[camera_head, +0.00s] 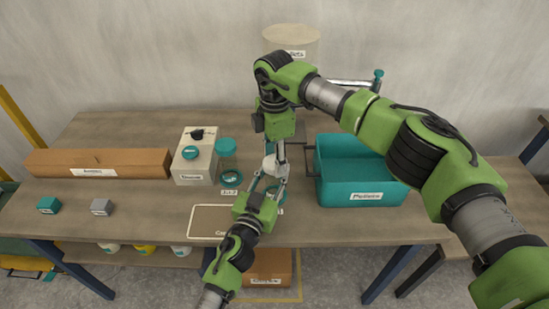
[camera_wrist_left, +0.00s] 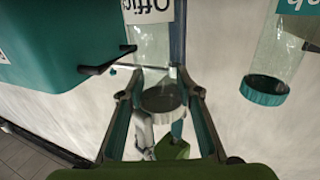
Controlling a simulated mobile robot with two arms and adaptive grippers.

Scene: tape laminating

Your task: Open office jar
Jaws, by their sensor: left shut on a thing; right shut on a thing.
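The office jar (camera_wrist_left: 150,60) is clear, with a label reading "Offic…", and appears inverted in the left wrist view. A grey lid-like end (camera_wrist_left: 162,98) lies between my left fingers. In the head view a pale lid (camera_head: 270,163) shows between the grippers. My left gripper (camera_head: 268,181), also in the left wrist view (camera_wrist_left: 160,95), is shut around the jar near its top. My right gripper (camera_head: 275,160) reaches down from above and is shut on the pale lid. The grippers hide most of the jar in the head view. I cannot tell whether lid and jar are apart.
A jar with a teal lid (camera_head: 226,145) stands left of the grippers, beside a white box (camera_head: 193,165). A teal bin (camera_head: 360,180) stands close on the right. A long cardboard box (camera_head: 95,163) and small teal (camera_head: 48,205) and grey (camera_head: 101,207) blocks lie left.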

